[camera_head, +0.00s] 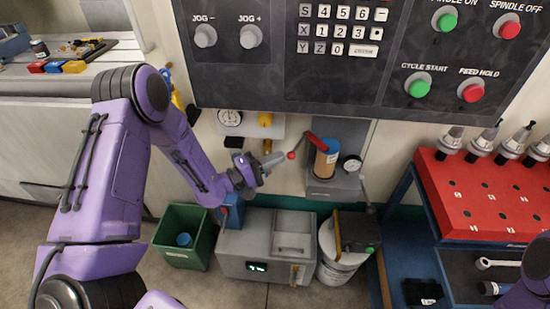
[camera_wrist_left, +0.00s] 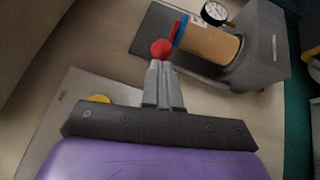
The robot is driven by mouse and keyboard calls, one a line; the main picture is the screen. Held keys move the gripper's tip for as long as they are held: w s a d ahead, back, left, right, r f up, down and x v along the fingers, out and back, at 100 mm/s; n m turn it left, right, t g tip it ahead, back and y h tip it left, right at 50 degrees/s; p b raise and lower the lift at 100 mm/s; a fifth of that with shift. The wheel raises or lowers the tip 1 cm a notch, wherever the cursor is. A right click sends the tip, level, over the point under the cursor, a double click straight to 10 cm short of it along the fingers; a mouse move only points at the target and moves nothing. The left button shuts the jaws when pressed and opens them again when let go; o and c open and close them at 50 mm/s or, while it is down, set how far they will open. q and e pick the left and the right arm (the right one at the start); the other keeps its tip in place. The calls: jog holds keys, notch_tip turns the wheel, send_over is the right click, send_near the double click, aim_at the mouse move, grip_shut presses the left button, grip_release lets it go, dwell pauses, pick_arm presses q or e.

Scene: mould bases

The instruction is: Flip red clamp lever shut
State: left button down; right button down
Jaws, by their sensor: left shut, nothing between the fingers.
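The red clamp lever (camera_head: 313,139) sits at the top of a brown cylinder (camera_head: 326,160) with a blue top, held in a grey fixture (camera_head: 335,185). The lever ends in a red ball knob (camera_head: 291,155), which sticks out to the left of the cylinder. My left gripper (camera_head: 276,159) is shut and empty, its fingertips just left of the knob. In the left wrist view the fingertips (camera_wrist_left: 160,68) meet the lower edge of the red ball (camera_wrist_left: 161,48); whether they touch it or only overlap it in view, I cannot tell. My right gripper is out of view.
A machine control panel (camera_head: 290,55) hangs above the fixture. A pressure gauge (camera_head: 352,164) stands at the cylinder's right. Below are a green bin (camera_head: 170,255), a grey box (camera_head: 235,250) and a white bucket (camera_head: 335,275). A red tool rack (camera_head: 440,185) stands at the right.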

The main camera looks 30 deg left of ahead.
pick_arm(q)
jog(key=d+n+t+y+b, duration=0.2)
jog(key=d+n+y, duration=0.1)
jog(key=d+y, duration=0.2)
jog(key=shift+s+d+n+t+y, duration=0.2)
jog(key=shift+d+n+t+y, duration=0.1)
jog(key=shift+d, duration=0.35)
